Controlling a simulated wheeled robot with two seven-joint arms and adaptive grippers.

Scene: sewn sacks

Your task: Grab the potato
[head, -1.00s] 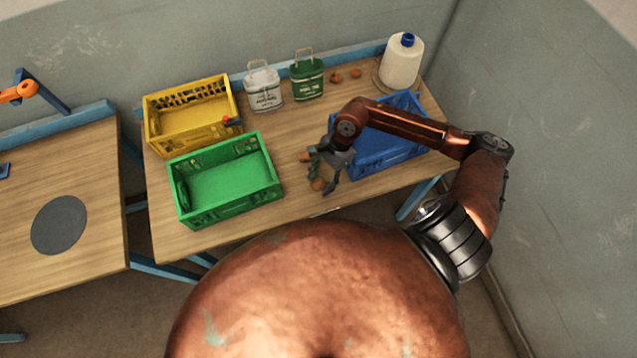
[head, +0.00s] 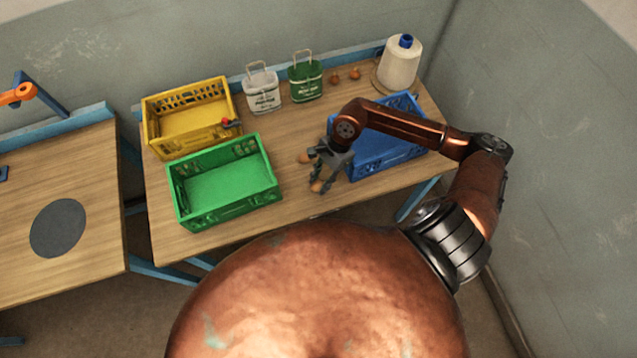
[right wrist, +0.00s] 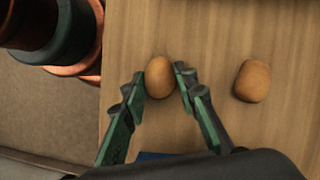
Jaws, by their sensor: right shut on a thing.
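My right gripper (head: 318,170) is over the table between the green crate and the blue crate. In the right wrist view, its fingers (right wrist: 156,85) are shut on a brown potato (right wrist: 159,77), one finger on each side. The held potato also shows in the head view (head: 317,186) at the fingertips. A second potato (right wrist: 252,81) lies apart on the table, to the right in the right wrist view. It also shows in the head view (head: 304,158), just left of the gripper. My left gripper is not in view.
A green crate (head: 225,215) stands to the left and a blue crate (head: 385,163) to the right.

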